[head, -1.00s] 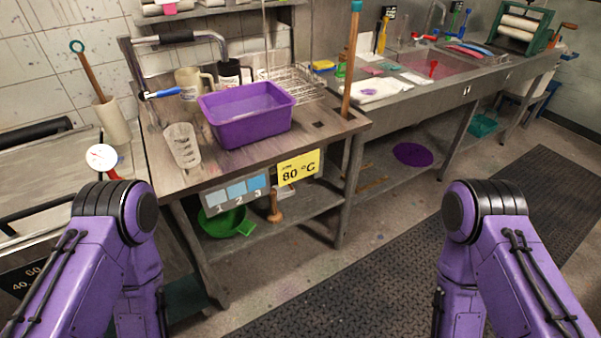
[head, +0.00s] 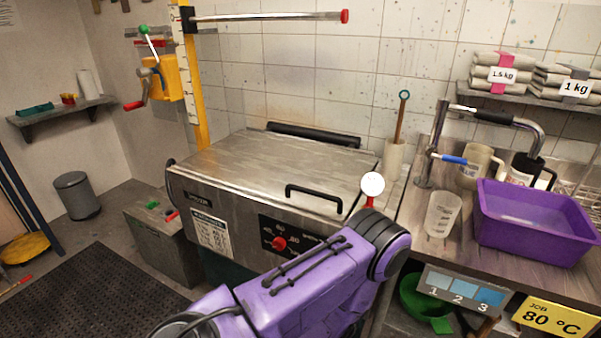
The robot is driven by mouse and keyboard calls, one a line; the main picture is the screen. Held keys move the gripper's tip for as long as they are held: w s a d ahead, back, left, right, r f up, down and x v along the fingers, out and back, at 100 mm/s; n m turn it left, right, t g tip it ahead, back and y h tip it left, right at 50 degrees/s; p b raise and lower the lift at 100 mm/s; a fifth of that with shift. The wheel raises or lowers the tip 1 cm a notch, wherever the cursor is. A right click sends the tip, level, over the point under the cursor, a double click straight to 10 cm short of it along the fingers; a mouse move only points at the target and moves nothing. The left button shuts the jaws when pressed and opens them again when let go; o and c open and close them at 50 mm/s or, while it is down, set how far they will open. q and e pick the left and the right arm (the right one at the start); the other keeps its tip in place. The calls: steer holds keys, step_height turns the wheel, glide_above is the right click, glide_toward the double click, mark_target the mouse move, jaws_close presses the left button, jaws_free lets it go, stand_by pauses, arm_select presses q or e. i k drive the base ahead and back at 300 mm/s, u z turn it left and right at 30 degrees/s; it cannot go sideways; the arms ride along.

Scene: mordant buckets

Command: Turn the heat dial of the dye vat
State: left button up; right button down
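The dye vat (head: 215,215) is a steel cabinet with a closed lid (head: 270,170) and a black handle, left of the bench. Its heat dial (head: 279,243) is a red knob on a black panel on the vat's front, with partly legible numbers around it. A round white gauge (head: 372,184) on a red stem stands at the vat's right corner. A yellow job card (head: 556,319) reads 80 °C. My purple left arm crosses below the dial and covers the panel's lower right. Neither gripper is in view.
A purple tub (head: 535,222), a clear beaker (head: 442,214) and jugs stand on the bench to the right. A metal box (head: 160,240) is on the floor left of the vat. A dark mat (head: 95,300) lies on the floor in front.

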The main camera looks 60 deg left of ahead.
mark_target(279, 243)
steer(key=u, duration=0.2)
steer(key=i, duration=0.3)
steer(key=u, duration=1.45)
